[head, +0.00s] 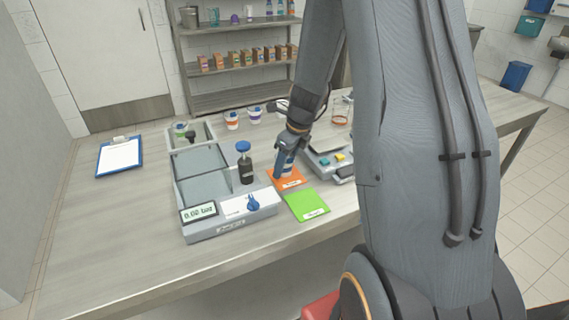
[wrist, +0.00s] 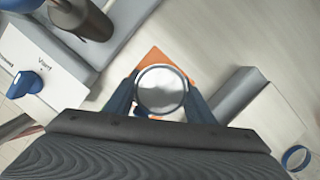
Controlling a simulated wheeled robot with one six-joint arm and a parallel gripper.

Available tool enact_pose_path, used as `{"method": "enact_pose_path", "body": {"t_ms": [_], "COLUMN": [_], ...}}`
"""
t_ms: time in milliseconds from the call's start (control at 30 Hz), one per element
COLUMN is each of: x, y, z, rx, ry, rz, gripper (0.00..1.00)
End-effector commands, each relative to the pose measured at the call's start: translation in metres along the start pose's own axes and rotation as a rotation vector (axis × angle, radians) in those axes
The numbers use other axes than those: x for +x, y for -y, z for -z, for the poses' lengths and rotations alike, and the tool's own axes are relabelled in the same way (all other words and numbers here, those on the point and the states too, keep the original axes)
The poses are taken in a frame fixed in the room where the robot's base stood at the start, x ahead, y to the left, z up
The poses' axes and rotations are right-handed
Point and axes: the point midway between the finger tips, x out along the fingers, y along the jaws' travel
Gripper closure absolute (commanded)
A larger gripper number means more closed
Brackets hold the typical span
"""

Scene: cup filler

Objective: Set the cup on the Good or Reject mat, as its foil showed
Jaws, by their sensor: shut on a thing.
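My gripper (head: 284,166) is shut on a cup over the orange mat (head: 288,184). In the wrist view, my gripper (wrist: 160,97) has a blue finger on each side of the cup (wrist: 161,88), whose round silvery foil top faces the camera. The orange mat (wrist: 155,56) shows behind and beside the cup. I cannot tell whether the cup's base touches the mat. The green mat (head: 308,205) lies just in front of the orange one and is empty. Both mats carry small white labels, too small to read.
The grey machine (head: 205,165), with a display reading 0.00 and a blue knob (head: 253,203), stands left of the mats. A black bottle with a blue top (head: 245,165) rises from it. A scale (head: 328,150) is close on the right. More cups (head: 232,120) stand behind.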

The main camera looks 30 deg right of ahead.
Motion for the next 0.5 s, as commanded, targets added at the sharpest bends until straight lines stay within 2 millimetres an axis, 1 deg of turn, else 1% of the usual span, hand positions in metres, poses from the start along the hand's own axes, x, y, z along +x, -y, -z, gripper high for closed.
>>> {"method": "enact_pose_path", "body": {"t_ms": [200, 333, 367, 433, 500], "x": [-0.0004, 0.0029, 0.0023, 0.0021, 0.002], "y": [0.0005, 0.0004, 0.0004, 0.0003, 0.0003], "z": [-0.0006, 0.0003, 0.0002, 0.0001, 0.0001], "rx": [0.0, 0.0, 0.0, 0.0, 0.0], "ry": [0.001, 0.001, 0.001, 0.001, 0.001], "rz": [0.001, 0.001, 0.001, 0.001, 0.001], "gripper": [0.75, 0.75, 0.46, 0.34, 0.32]}}
